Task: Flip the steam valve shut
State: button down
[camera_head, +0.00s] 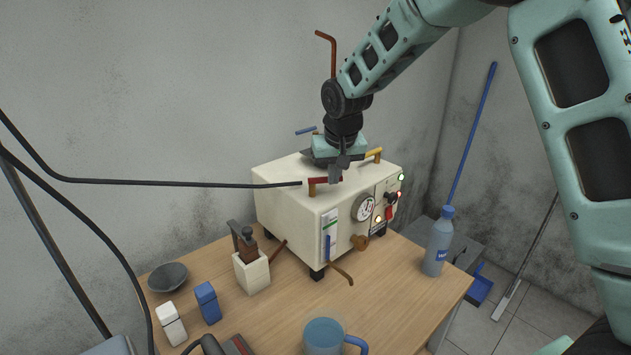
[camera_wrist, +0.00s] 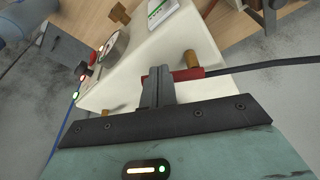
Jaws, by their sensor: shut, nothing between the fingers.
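A cream machine (camera_head: 290,212) stands on the wooden table, with several valves on top. A red lever (camera_head: 320,180) on a brass stem lies in line with a black hose at the front top edge. A yellow lever (camera_head: 374,153) is at the right and a blue lever (camera_head: 305,131) at the back. No readable label shows which is the steam valve. My gripper (camera_head: 336,174) is shut and empty, pointing down at the red lever. In the wrist view its fingers (camera_wrist: 158,88) are right against or just beside the red lever (camera_wrist: 190,74); I cannot tell whether they touch.
The black hose (camera_head: 180,184) runs left from the red lever. A copper pipe (camera_head: 333,55) rises behind the machine. A water bottle (camera_head: 438,243) stands at the right, a blue mug (camera_head: 324,337) at the front. A grinder (camera_head: 250,268) and small boxes are at the left.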

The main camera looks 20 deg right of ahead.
jog(key=w+n, duration=0.1)
jog(key=n, duration=0.1)
jog(key=w+d+n+y+p, duration=0.1)
jog(key=n, duration=0.1)
jog(key=shift+n, duration=0.3)
jog(key=shift+w, duration=0.3)
dwell(0.5)
